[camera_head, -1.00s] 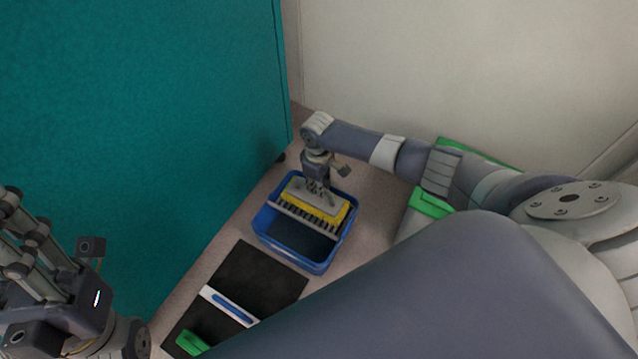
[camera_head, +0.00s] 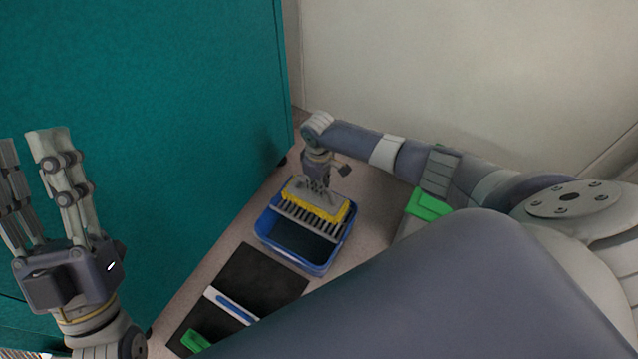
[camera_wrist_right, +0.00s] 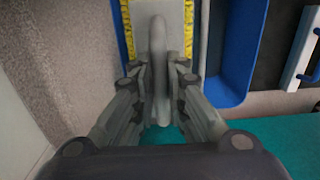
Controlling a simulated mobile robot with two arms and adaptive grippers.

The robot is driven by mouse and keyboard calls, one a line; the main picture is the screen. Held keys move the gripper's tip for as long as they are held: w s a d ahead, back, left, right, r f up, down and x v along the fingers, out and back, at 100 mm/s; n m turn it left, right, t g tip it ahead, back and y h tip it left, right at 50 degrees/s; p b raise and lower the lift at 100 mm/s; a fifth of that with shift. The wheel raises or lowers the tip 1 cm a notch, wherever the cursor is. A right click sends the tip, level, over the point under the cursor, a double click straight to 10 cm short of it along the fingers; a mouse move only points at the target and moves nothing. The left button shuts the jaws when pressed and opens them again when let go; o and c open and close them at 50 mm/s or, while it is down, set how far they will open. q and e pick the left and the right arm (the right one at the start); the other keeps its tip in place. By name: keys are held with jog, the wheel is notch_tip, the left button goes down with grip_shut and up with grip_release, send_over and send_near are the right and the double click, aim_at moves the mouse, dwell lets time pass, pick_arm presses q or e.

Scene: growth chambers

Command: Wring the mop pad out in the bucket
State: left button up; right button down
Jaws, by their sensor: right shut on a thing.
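The mop pad (camera_head: 340,213) is a grey plate with a yellow fringe. It sits at the far side of the blue bucket (camera_head: 318,268), over or against the bucket's grey slatted grid (camera_head: 305,221); I cannot tell how hard it touches. My right gripper (camera_head: 318,187) is above the pad, shut on its grey handle. In the right wrist view, the fingers (camera_wrist_right: 158,75) close around the handle (camera_wrist_right: 158,45), with yellow fringe on both sides. My left gripper (camera_head: 45,190) is raised at the left, fingers up, spread and empty, far from the bucket.
A black mat (camera_head: 245,292) lies nearer than the bucket, with a white and blue bar (camera_head: 231,306) and a green piece (camera_head: 194,341) on it. A teal cabinet (camera_head: 170,120) stands left. A pale wall (camera_head: 450,70) is behind. Another green thing (camera_head: 428,205) is under my right arm.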

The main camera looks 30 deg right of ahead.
jog(key=shift+r+p, duration=0.35)
jog(key=shift+r, duration=0.05)
jog(key=shift+r+p, duration=0.95)
jog(key=shift+p, duration=0.05)
pick_arm(q)
jog(key=w+f+g+y+p, duration=0.1)
jog(key=w+f+g+y, duration=0.15)
jog(key=f+g, duration=0.4)
jog(key=w+f+g+y, duration=0.1)
jog(key=w+f+g, duration=0.3)
jog(key=f, duration=0.6)
pick_arm(e)
jog(key=shift+r, duration=0.55)
jog(key=shift+r+p, duration=0.3)
jog(key=shift+p, duration=0.15)
jog(key=shift+r+p, duration=0.85)
jog(key=shift+p, duration=0.1)
pick_arm(q)
jog(key=s+a+f+g+y, duration=0.2)
jog(key=s+a+f+g, duration=0.2)
jog(key=s+f+g, duration=0.3)
jog(key=shift+s+a+f+n, duration=0.15)
jog(key=shift+s+f+n, duration=0.35)
jog(key=shift+f, duration=1.75)
pick_arm(e)
jog(key=shift+r, duration=0.1)
pick_arm(q)
jog(key=shift+g+y, duration=0.25)
